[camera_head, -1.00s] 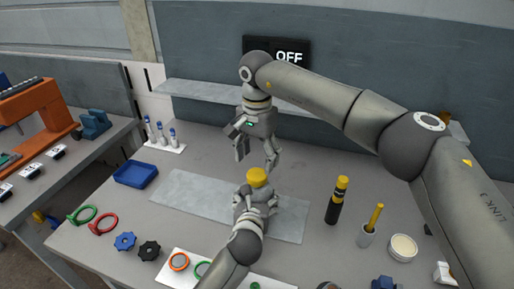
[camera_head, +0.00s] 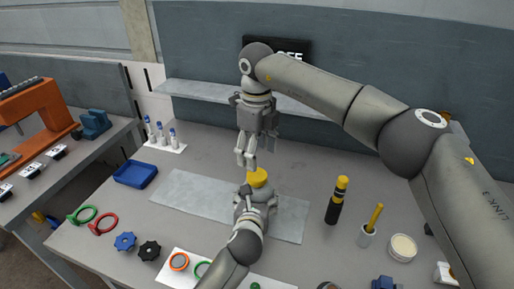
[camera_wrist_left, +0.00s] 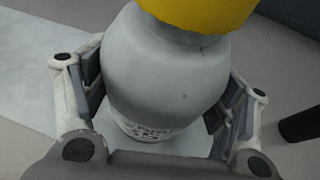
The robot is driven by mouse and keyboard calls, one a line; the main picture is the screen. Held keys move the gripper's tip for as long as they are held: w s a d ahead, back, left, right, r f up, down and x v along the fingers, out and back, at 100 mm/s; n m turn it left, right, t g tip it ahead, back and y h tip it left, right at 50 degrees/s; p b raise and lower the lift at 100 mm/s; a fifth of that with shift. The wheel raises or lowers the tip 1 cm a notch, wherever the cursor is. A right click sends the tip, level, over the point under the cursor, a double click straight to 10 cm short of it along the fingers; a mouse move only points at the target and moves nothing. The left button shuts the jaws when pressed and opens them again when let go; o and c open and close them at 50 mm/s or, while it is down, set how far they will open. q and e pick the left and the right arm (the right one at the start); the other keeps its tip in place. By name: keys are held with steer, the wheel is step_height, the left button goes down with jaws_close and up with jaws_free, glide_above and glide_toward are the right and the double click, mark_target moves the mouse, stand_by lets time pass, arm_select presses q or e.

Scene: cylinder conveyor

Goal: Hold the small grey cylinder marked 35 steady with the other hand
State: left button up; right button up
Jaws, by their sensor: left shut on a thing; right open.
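The small grey cylinder (camera_wrist_left: 165,65) has a rounded body with a yellow top (camera_head: 259,175). It stands upright on the pale grey mat (camera_head: 190,196). A mark low on its body is too blurred to read. My left gripper (camera_head: 256,191) is shut around the grey body, with a finger on each side in the left wrist view. My right gripper (camera_head: 246,159) is open and empty, pointing down just above and slightly left of the yellow top in the head view. A gap shows between its fingertips and the top.
A black and yellow bottle (camera_head: 337,200) and a cup with a yellow stick (camera_head: 370,227) stand to the right. A blue tray (camera_head: 136,174), rings and knobs lie to the left. Tubes in a rack (camera_head: 162,136) stand at the back left. A shelf (camera_head: 205,94) runs behind.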

mark_target(257, 174)
steer(key=m, duration=0.5)
steer(key=shift+r, duration=0.25)
steer(key=m, duration=0.5)
steer(key=shift+r, duration=0.15)
steer(key=shift+f, duration=4)
steer(key=c, duration=1.1)
steer(key=n, duration=0.6)
steer(key=shift+r, duration=0.15)
